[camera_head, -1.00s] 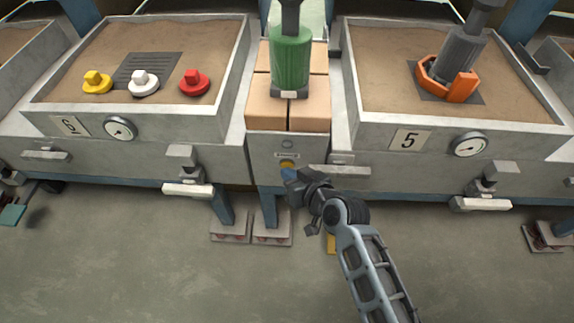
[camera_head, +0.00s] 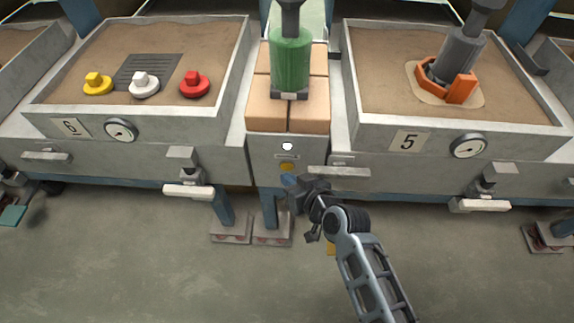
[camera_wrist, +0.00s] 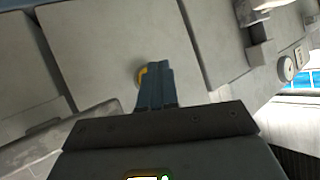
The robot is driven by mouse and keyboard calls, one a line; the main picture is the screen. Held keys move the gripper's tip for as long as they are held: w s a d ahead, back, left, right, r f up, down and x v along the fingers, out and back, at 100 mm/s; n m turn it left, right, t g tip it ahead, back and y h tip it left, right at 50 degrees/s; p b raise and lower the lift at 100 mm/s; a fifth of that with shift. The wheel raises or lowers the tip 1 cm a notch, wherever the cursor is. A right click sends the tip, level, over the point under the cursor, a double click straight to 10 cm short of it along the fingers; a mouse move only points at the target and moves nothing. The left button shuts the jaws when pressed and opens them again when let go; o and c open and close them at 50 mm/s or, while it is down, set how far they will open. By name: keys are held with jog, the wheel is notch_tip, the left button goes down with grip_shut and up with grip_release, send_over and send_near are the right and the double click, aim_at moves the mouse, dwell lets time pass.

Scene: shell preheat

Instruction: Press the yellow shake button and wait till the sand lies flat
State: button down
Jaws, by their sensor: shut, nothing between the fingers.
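The round yellow button (camera_head: 287,167) sits on the grey front panel between the two sand boxes. In the wrist view, the button (camera_wrist: 140,76) is partly hidden behind my fingers. A small lamp (camera_head: 287,146) above the button glows white. My gripper (camera_head: 289,181) is shut and empty, just below and in front of the button; a small gap seems to show between them. The sand (camera_head: 385,80) in box 5 (camera_head: 372,118) looks mostly level, with a paler patch around the orange clamp-like piece (camera_head: 462,88). The left box's sand (camera_head: 200,45) surrounds a bare dark grate (camera_head: 150,68).
Yellow (camera_head: 97,85), white (camera_head: 144,86) and red (camera_head: 194,85) knobbed pieces stand in the left box. A green cylinder (camera_head: 290,62) stands on tan blocks (camera_head: 268,112). Handles jut from the box fronts, one (camera_head: 340,172) close to my gripper. The floor in front is mostly open.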

jog(key=shift+s, duration=0.1)
jog(key=shift+s+a+p, duration=0.1)
jog(key=shift+s+p, duration=0.6)
jog(key=shift+s, duration=1.7)
jog(key=shift+s, duration=0.1)
jog(key=s+d+r+m+t+h+p, duration=0.2)
jog(key=s+d+r, duration=0.2)
jog(key=s+d, duration=0.45)
jog(key=s+d+r+m+t+h+p, duration=0.1)
jog(key=s+d+r+m+h+p, duration=0.15)
jog(key=s+d+r, duration=0.65)
jog(key=s+d+r+t+h+p, duration=0.1)
jog(key=s+d+r+p, duration=0.1)
jog(key=s+r, duration=0.6)
jog(key=s+d+r+h+p, duration=0.1)
jog(key=s+d+r, duration=0.1)
jog(key=s+r, duration=0.7)
jog(key=shift+s+d+r+t+h+p, duration=0.3)
jog(key=shift+r+t+h+p, duration=0.1)
jog(key=shift+r, duration=0.4)
dwell(1.2)
